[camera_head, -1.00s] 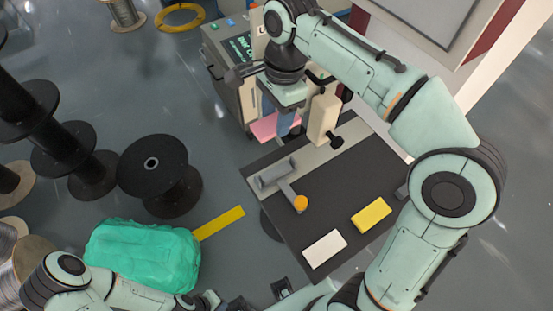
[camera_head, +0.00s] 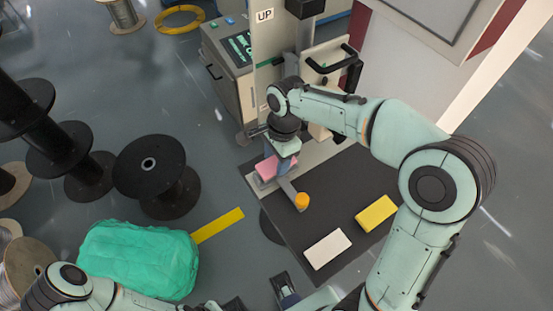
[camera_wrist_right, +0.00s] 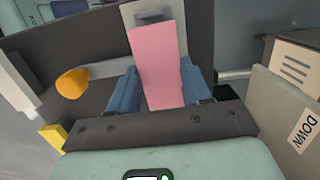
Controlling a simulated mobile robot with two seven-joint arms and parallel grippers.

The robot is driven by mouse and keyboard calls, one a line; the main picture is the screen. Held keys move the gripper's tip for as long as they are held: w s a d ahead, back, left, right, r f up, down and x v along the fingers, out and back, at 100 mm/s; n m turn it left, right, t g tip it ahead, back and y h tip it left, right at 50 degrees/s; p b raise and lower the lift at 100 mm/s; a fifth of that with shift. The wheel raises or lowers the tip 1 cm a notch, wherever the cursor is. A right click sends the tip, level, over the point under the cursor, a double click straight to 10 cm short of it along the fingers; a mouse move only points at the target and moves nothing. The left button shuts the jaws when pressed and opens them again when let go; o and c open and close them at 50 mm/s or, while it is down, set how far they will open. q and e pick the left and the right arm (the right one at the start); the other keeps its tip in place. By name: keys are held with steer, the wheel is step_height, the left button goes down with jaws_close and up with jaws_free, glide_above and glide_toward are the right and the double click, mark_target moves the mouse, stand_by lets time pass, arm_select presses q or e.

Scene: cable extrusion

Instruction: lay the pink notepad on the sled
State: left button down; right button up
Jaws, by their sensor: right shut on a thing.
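The pink notepad (camera_head: 266,168) is in my right gripper (camera_head: 276,160), over the grey sled with its lever (camera_head: 289,188) and orange knob (camera_head: 302,201). The right wrist view shows the notepad (camera_wrist_right: 157,62) upright in the picture between the two blue fingers of the right gripper (camera_wrist_right: 162,92). The notepad and gripper hide most of the sled; I cannot tell whether the notepad touches it.
The dark bench (camera_head: 335,205) carries a yellow block (camera_head: 376,213) and a white block (camera_head: 326,249). A machine column marked UP (camera_head: 266,45) and a black handle (camera_head: 340,63) stand behind my gripper. Black spools (camera_head: 150,165) and a green bundle (camera_head: 140,255) are at left.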

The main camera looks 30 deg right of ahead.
steer(key=shift+f, duration=0.25)
steer(key=shift+f, duration=0.15)
steer(key=o, duration=1)
steer(key=shift+o, duration=0.2)
steer(key=shift+r, duration=0.3)
step_height(320, 180, up, 12)
steer(key=d+p, duration=0.1)
steer(key=p, duration=0.1)
steer(key=shift+d+f, duration=0.15)
steer(key=shift+d, duration=0.05)
